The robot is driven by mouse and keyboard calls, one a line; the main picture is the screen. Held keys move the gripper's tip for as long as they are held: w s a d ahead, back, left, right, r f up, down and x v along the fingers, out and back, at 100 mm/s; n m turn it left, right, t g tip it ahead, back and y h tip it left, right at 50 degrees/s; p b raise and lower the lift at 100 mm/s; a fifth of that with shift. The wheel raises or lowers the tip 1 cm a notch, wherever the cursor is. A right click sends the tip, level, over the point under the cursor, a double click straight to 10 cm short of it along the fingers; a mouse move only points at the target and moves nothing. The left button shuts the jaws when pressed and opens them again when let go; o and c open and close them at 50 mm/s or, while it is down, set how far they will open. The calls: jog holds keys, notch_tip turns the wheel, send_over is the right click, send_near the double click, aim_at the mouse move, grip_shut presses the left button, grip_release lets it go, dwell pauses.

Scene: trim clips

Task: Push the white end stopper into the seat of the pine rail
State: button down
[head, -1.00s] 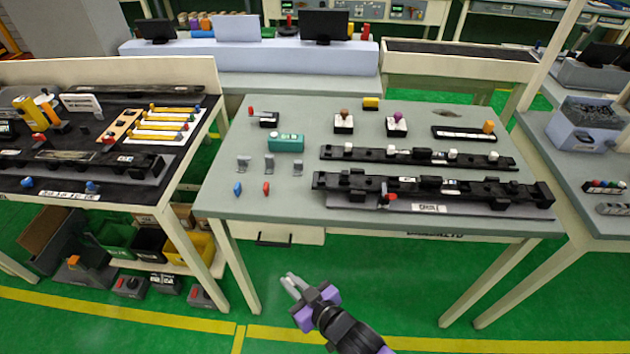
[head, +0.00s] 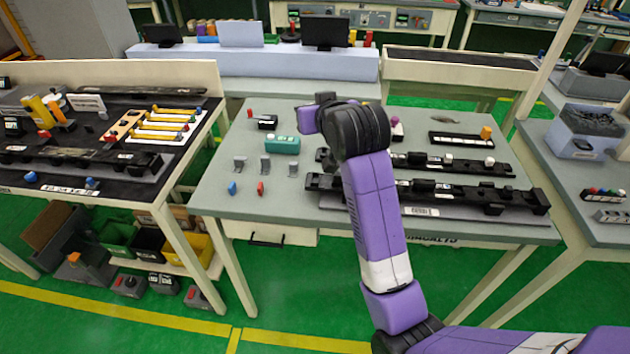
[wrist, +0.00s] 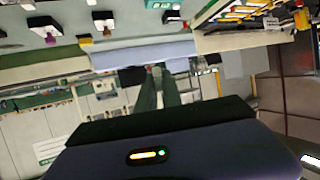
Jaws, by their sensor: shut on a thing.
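My gripper shows in the wrist view as two narrow fingers (wrist: 160,84), close together and pointing up the picture. A small pale piece (wrist: 157,71) is between their tips; I take it for the white end stopper, though it is tiny and blurred. In the head view my purple and black arm hides the fingers and what they hold. Two long black rails lie on the grey table: a narrow rear one (head: 430,162) with white pegs (head: 449,157) and a thicker front one (head: 470,193). I cannot read which is the pine rail, and my arm covers their left parts.
A teal box (head: 282,145), several small grey brackets (head: 265,167) and blue and red pieces (head: 260,188) lie on the table's left side. A black strip with an orange knob (head: 462,138) lies at the back right. A second loaded bench (head: 100,140) stands to the left.

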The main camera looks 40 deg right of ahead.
aim_at(314, 174)
jog(key=shift+s+d, duration=0.15)
jog(key=shift+d, duration=0.05)
notch_tip(314, 174, down, 20)
jog(key=shift+r+p, duration=0.15)
jog(key=shift+p, duration=0.25)
jog(key=c, duration=1.6)
grip_release()
jog(key=shift+s, duration=0.1)
jog(key=shift+o, duration=0.5)
jog(key=shift+f, duration=0.2)
jog(key=shift+s, duration=0.1)
jog(key=b+v, duration=0.1)
jog(key=v, duration=1.1)
jog(key=shift+r, duration=0.35)
